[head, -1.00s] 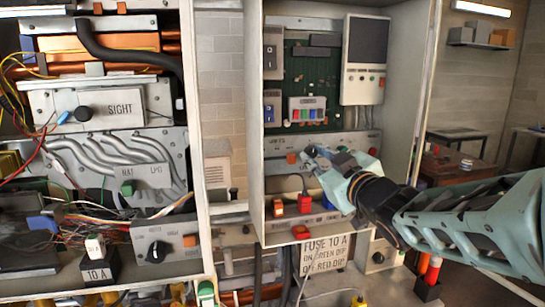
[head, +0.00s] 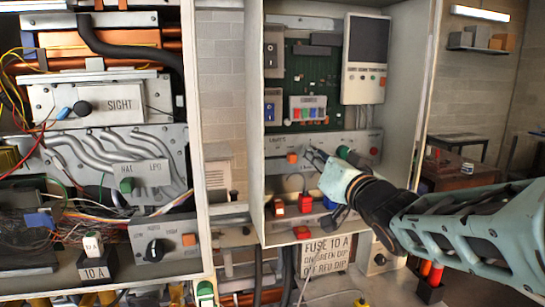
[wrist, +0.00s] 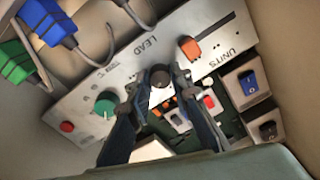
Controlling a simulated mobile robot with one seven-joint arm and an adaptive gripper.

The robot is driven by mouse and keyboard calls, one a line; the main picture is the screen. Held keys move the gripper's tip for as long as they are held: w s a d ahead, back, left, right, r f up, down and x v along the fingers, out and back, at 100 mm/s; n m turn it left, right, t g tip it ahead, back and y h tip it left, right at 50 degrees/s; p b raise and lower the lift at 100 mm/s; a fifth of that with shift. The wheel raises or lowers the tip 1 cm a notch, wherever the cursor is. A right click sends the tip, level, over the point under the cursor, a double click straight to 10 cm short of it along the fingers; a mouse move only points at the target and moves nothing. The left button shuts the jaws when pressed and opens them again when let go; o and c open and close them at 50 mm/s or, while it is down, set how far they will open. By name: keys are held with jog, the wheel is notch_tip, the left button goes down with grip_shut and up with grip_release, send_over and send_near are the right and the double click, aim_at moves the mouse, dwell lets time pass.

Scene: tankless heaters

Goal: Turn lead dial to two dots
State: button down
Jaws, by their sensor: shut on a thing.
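The lead dial (wrist: 160,78) is a small dark round knob on a grey panel (wrist: 172,38), beside the word LEAD. My gripper (wrist: 152,84) has its two dark fingers closed around the dial in the wrist view. In the head view my gripper (head: 312,153) reaches the panel from the right, and its fingers hide the dial. The dial's pointer and any dot marks around it cannot be made out.
A green knob (wrist: 104,105) and a red button (wrist: 67,127) sit on one side of the dial. An orange switch (wrist: 190,48) by UNITS sits on the other. Blue and green cable plugs hang nearby. The cabinet's side walls enclose the panel.

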jog(key=shift+m, duration=0.7)
jog(key=c, duration=2)
grip_release()
jog(key=shift+v, duration=6)
